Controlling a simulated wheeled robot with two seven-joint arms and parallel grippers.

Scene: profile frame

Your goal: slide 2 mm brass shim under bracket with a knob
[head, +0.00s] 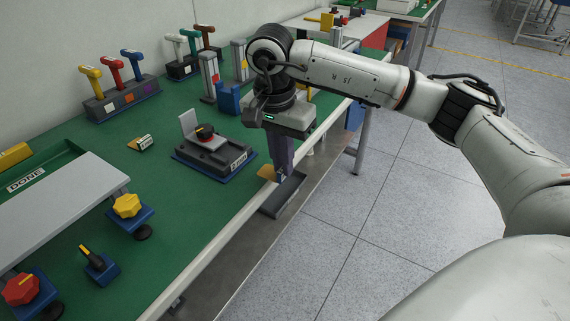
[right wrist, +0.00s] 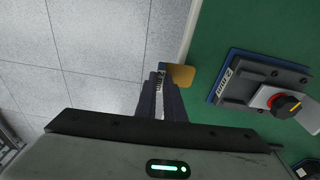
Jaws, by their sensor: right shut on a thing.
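My right gripper (head: 281,172) is shut on the brass shim (right wrist: 181,75) at the bench's front edge. The shim is a small brass-coloured plate with a blue labelled end between the fingertips; it also shows in the head view (head: 266,173). The L-shaped light grey bracket (head: 189,124) stands on a dark labelled fixture (head: 225,155) on a blue base. Its black knob (head: 205,132) has a yellow mark and a red ring, also seen in the right wrist view (right wrist: 285,105). The shim is apart from the fixture, with a strip of green bench between them. My left gripper is not in view.
A small yellow labelled piece (head: 141,143) lies left of the fixture. Racks of coloured handles (head: 124,97) stand behind, and a blue block (head: 228,98) stands to the right. A grey panel (head: 62,208) and knobs fill the left. A dark ledge (head: 283,196) shows below my gripper.

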